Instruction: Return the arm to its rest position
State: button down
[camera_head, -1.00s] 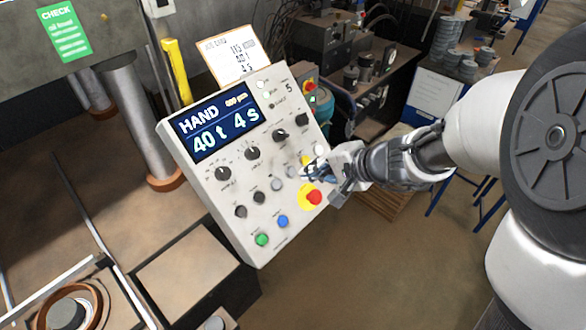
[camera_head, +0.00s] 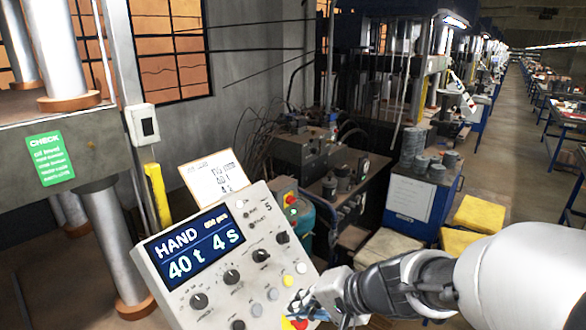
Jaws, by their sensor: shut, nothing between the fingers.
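My gripper (camera_head: 305,305) is low in the head view, at the lower right part of a tilted control panel (camera_head: 152,268). It appears shut and empty. Its fingertips overlap the panel's lower right face in the picture, close to a yellow-ringed red button (camera_head: 299,323) that is partly cut off by the frame edge. I cannot tell whether the fingers touch the panel. My arm reaches in from the lower right. The panel's screen (camera_head: 200,251) reads HAND, 40 t, 4 s.
A press with steel columns (camera_head: 115,240) and a green CHECK sign (camera_head: 50,159) stands at left. A handwritten card (camera_head: 213,175) stands above the panel. A blue cabinet (camera_head: 420,200) with stacked discs (camera_head: 413,146) is behind my arm. An aisle (camera_head: 520,150) runs clear at far right.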

jog(key=s+d+f+n+h+b, duration=0.2)
jog(key=s+d, duration=0.4)
jog(key=s, duration=0.4)
jog(key=s+d+f+n+h+b, duration=0.2)
jog(key=s+d+h+b, duration=0.3)
jog(key=s, duration=0.5)
jog(key=shift+d+n+g+h, duration=0.35)
jog(key=shift+d+n, duration=0.35)
jog(key=shift+d, duration=0.45)
